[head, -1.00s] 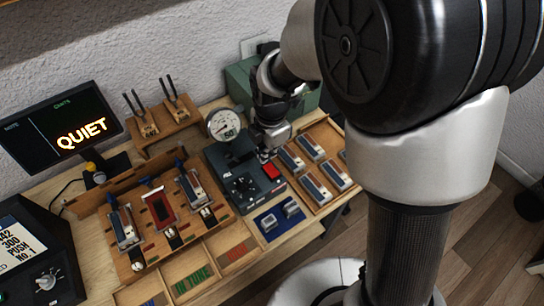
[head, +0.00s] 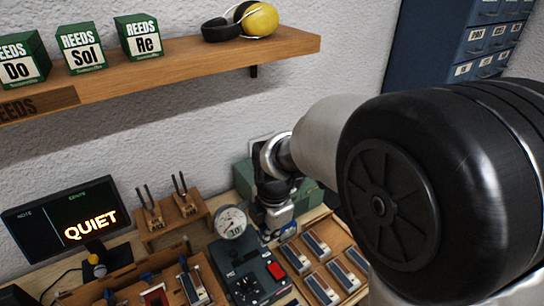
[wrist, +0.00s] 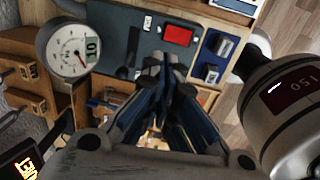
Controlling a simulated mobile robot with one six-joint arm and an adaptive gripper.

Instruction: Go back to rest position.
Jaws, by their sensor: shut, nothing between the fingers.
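My gripper (wrist: 166,62) is shut and empty. Its fingertips meet at the middle of the wrist view, in front of the dark control box (wrist: 140,45). In the head view my gripper (head: 277,220) hangs near the back of the bench, just right of the round gauge (head: 231,222) and behind the box with the red button (head: 276,270). My arm reaches to it from the right. The gauge also shows in the wrist view (wrist: 67,50). What lies directly under the fingers is partly hidden.
A wooden shelf (head: 180,68) with green reed boxes runs along the wall above. A screen (head: 62,222) reading QUIET stands left, beside a wooden stand (head: 165,222) with forks. A green case (head: 307,198) sits behind my gripper. Wooden trays fill the bench front.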

